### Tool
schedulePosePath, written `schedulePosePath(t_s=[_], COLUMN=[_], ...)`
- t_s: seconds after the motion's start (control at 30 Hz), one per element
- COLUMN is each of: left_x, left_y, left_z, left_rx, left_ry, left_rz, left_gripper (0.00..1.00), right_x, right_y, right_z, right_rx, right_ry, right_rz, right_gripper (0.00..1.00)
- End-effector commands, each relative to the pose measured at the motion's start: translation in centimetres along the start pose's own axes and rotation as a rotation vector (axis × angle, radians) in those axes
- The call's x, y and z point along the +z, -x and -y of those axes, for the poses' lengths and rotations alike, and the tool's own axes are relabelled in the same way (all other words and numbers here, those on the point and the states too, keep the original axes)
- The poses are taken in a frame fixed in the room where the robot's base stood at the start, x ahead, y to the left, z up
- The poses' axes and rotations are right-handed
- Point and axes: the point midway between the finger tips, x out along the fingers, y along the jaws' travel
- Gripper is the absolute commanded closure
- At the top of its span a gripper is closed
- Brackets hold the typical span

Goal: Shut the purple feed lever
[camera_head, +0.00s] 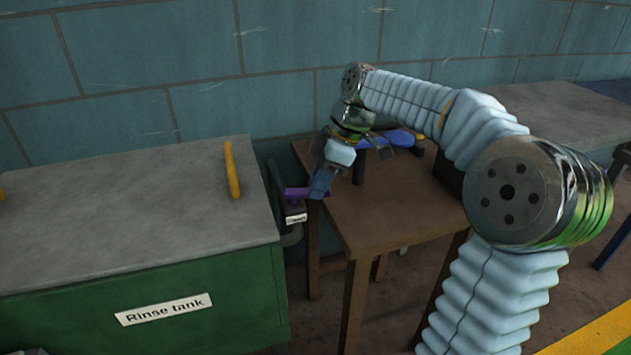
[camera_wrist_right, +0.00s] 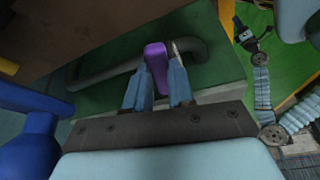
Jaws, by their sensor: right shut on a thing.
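The purple feed lever (camera_head: 296,193) sticks out beside the right end of the green rinse tank, above a small white label too small to read. My right gripper (camera_head: 318,185) reaches it from the right and is shut on it. In the right wrist view the purple lever (camera_wrist_right: 155,60) lies between the two blue fingers of my right gripper (camera_wrist_right: 160,82). Part of the lever is hidden by the fingers. My left gripper (camera_wrist_right: 246,38) appears small at the upper right of the right wrist view, its jaws unclear; it does not show in the head view.
The rinse tank (camera_head: 130,310) has a grey top with a yellow bar (camera_head: 231,170) on it. A brown table (camera_head: 400,205) stands right of the lever, with a blue object (camera_head: 392,138) at its back. A dark pipe (camera_head: 291,237) runs beside the tank. A tiled wall closes the back.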

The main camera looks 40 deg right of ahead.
Motion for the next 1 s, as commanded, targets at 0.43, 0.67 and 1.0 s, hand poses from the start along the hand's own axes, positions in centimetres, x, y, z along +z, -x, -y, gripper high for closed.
schedulePosePath(t_s=[0.43,0.67,1.0], left_x=[0.0,0.0,0.0], left_y=[0.0,0.0,0.8], left_z=[0.0,0.0,-0.3], left_rx=[0.000,0.000,0.001], left_ry=[0.000,0.000,-0.001], left_rz=[0.000,0.000,0.001], left_gripper=[1.00,1.00,1.00], right_x=[0.0,0.0,-0.1], right_y=[0.0,0.1,6.3], right_z=[0.0,0.0,-0.1], right_rx=[0.001,0.001,0.006], right_ry=[-0.001,-0.001,-0.001], right_rz=[0.001,0.000,-0.001], right_gripper=[0.51,0.51,0.51])
